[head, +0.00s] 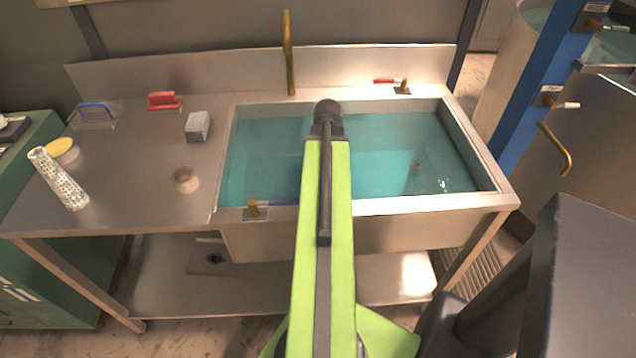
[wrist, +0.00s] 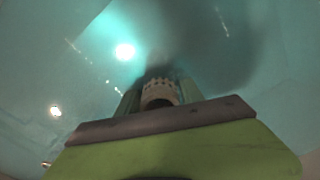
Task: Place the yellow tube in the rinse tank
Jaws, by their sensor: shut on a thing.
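The rinse tank (head: 380,206) is a steel basin with teal water, in the middle of the head view. My arm reaches over it, and its dark end hides my gripper in that view. In the wrist view my gripper (wrist: 160,92) is shut on a short tube with a perforated rim (wrist: 158,88), pointing at the teal water. The tube looks pale tan in the dim light, so I cannot confirm that it is yellow; its far end is hidden. I cannot tell whether it touches the water.
A small brown-and-white cup (head: 186,180), a grey block (head: 198,126), a red item (head: 163,101) and a yellow-topped item (head: 62,149) stand there too. A brass faucet (head: 288,55) rises behind the tank.

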